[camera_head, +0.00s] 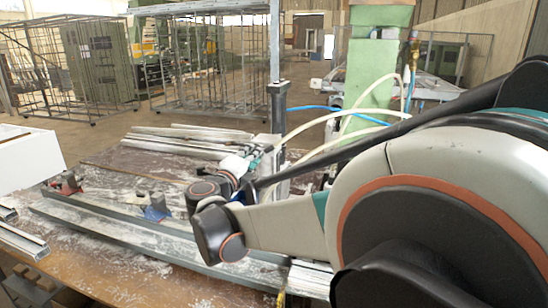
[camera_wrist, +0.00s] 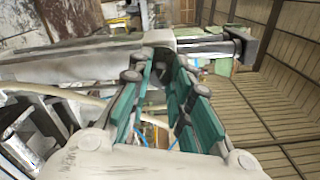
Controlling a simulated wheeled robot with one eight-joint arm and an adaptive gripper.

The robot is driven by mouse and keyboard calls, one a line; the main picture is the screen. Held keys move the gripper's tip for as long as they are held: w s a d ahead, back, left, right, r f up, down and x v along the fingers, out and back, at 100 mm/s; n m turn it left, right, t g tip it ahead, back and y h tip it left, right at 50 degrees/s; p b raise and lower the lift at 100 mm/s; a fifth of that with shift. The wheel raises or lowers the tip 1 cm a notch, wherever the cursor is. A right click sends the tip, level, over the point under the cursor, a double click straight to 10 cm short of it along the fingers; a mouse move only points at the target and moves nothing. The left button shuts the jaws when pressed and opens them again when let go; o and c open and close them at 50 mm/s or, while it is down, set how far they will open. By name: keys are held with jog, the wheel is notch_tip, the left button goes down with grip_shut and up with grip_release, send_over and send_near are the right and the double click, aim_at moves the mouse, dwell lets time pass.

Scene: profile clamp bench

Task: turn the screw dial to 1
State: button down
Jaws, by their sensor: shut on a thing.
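My gripper (camera_wrist: 158,83) has its teal-padded fingers closed around a small dark part at the grey clamp post, which I take to be the screw dial (camera_wrist: 157,71). Its face and numbers are hidden, so I cannot read its setting. The clamp post (camera_wrist: 90,66) runs sideways across the wrist view just beyond the fingertips. In the head view my gripper (camera_head: 262,158) is small and partly hidden behind my arm, at the upright clamp post (camera_head: 277,110). The dial cannot be made out in that view.
The workbench (camera_head: 95,275) carries long metal profiles (camera_head: 185,140), a red clamp block (camera_head: 67,183) and a blue one (camera_head: 156,208). Pale and blue hoses (camera_head: 335,107) hang near the post. A green machine column (camera_head: 372,80) and wire cages (camera_head: 75,70) stand behind.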

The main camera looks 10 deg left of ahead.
dwell(0.3)
jog(key=c, duration=1.4)
grip_release()
jog(key=s, duration=0.7)
jog(key=shift+s+a, duration=0.25)
jog(key=shift+a, duration=0.05)
